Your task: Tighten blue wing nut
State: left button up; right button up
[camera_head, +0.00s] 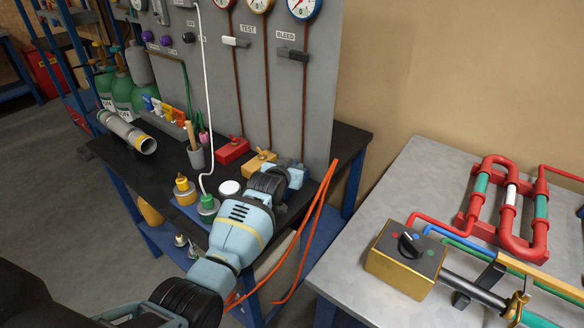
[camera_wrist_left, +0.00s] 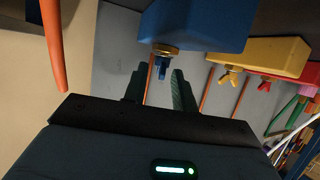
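In the left wrist view, a blue wing nut (camera_wrist_left: 162,66) hangs from a brass collar on a blue block (camera_wrist_left: 205,25). My left gripper (camera_wrist_left: 158,84) is open. Its two fingertips stand on either side of the wing nut's lower end in the picture; I cannot tell if they touch it. In the head view, my left gripper (camera_head: 292,176) is at the right end of the dark bench, beside the grey panel. My right gripper is not in view.
A yellow block (camera_head: 262,160) and a red block (camera_head: 232,150) with wing nuts sit left of my gripper. Orange hoses (camera_head: 322,205) hang at the bench's right end. A grey table (camera_head: 345,262) with red pipes and a brass box (camera_head: 398,272) stands at right.

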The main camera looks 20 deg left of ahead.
pick_arm(q)
jog(key=shift+s+r, duration=0.3)
jog(key=shift+s, duration=0.1)
jog(key=p+v, duration=0.2)
jog(key=v, duration=0.3)
jog(key=shift+s+a+r, duration=0.1)
jog(key=shift+s, duration=0.8)
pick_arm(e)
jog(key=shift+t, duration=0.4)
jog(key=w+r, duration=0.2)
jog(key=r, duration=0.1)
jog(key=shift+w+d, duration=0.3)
